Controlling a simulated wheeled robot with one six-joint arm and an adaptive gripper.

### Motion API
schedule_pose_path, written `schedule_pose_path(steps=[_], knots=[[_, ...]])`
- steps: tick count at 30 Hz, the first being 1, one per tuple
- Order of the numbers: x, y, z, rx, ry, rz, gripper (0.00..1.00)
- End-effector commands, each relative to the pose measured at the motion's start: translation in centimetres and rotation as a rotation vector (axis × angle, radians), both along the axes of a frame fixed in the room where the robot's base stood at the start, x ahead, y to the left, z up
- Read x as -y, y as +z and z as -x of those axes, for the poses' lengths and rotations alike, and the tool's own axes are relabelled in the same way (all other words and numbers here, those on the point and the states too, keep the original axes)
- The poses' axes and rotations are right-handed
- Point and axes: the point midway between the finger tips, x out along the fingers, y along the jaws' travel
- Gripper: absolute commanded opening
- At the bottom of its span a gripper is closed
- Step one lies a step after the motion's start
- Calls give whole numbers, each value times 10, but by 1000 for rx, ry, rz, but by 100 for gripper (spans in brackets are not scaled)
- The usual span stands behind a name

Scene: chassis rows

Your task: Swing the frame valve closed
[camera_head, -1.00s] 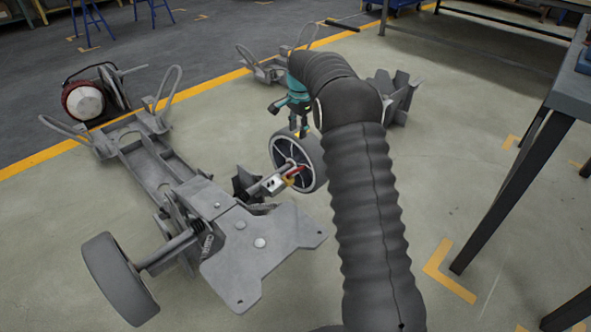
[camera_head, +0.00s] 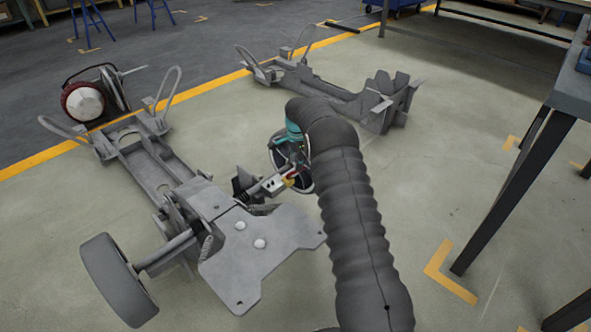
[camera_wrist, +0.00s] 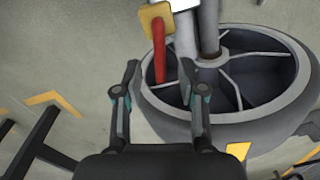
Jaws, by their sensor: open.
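The frame valve shows in the wrist view as a red lever (camera_wrist: 159,55) on a yellow part (camera_wrist: 155,20), beside a grey tube. In the head view its yellow and red part (camera_head: 289,181) is small, on the near chassis (camera_head: 265,250) by the wheel. My gripper (camera_wrist: 161,76) is open, with its two fingers apart. In the wrist view the lever's end appears between or just beyond the fingertips; I cannot tell the depth or any contact. In the head view my arm covers most of the gripper.
A spoked wheel (camera_wrist: 285,100) stands close to the right finger in the wrist view. A second chassis (camera_head: 335,95) lies behind. A dark-legged table (camera_head: 510,200) stands at the right. The floor between it and my arm is clear.

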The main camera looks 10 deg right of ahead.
Motion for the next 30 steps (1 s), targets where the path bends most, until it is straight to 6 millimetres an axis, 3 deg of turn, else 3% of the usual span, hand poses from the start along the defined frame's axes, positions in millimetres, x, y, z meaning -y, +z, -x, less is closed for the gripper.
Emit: schedule_pose_path(steps=[7,20,25,30], knots=[[-1,-32,-1,-1,1,-1,40],[-1,-39,-2,0,1,0,40],[-1,-39,-2,0,1,0,0],[-1,-39,-2,1,1,0,0]])
